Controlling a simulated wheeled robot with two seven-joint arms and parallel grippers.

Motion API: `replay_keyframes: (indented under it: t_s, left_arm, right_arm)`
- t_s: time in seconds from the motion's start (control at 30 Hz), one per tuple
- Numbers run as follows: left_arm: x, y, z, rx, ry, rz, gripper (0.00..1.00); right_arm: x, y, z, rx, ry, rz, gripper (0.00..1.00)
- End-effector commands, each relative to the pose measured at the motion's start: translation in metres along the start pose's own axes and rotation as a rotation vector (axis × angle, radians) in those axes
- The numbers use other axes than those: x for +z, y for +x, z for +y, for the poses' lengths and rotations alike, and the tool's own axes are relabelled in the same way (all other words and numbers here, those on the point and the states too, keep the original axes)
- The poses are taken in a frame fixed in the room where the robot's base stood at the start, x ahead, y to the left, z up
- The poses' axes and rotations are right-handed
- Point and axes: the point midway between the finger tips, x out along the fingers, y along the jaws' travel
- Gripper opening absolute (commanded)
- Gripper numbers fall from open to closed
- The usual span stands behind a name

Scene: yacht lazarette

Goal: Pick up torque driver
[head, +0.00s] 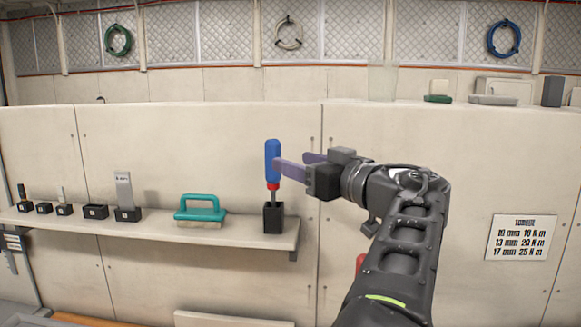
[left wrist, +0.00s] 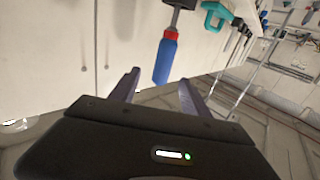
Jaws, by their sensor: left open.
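The torque driver (head: 272,163) has a blue handle, a red collar and a dark shank. It stands upright in a black block holder (head: 273,218) at the right end of the wall shelf. My left gripper (head: 290,164) is open beside the handle, coming in from the right, with one purple finger overlapping the handle's right edge in the head view. In the left wrist view the driver (left wrist: 166,57) appears between the two spread fingertips (left wrist: 158,80), just beyond them. The jaws are not closed on it. My right gripper is not in view.
The shelf (head: 248,232) also holds a teal-handled brush (head: 200,209) and several small black holders with tools at left. A torque sign (head: 520,237) hangs at right. Small items sit on the ledge above. The wall around the gripper is clear.

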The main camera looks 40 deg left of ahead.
Motion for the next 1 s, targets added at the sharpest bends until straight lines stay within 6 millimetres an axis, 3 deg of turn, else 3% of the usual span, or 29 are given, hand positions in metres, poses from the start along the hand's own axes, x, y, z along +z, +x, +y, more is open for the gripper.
replay_keyframes:
  t_s: [0.27, 0.53, 0.87, 1.0]
  left_arm:
    - [0.0, 0.001, 0.0, 0.0, 0.0, -0.001, 0.55]
    - [-0.001, 0.024, -0.001, -0.001, 0.0, -0.002, 0.55]
    - [0.0, 0.027, 0.0, 0.0, 0.0, 0.0, 0.55]
    - [-0.003, 0.038, -0.001, -0.001, 0.001, -0.003, 0.55]
  right_arm:
    - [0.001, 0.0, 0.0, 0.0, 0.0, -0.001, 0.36]
    - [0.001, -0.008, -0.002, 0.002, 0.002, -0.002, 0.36]
    - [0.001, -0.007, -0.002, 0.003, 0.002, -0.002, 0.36]
    - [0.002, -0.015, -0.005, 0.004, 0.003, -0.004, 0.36]
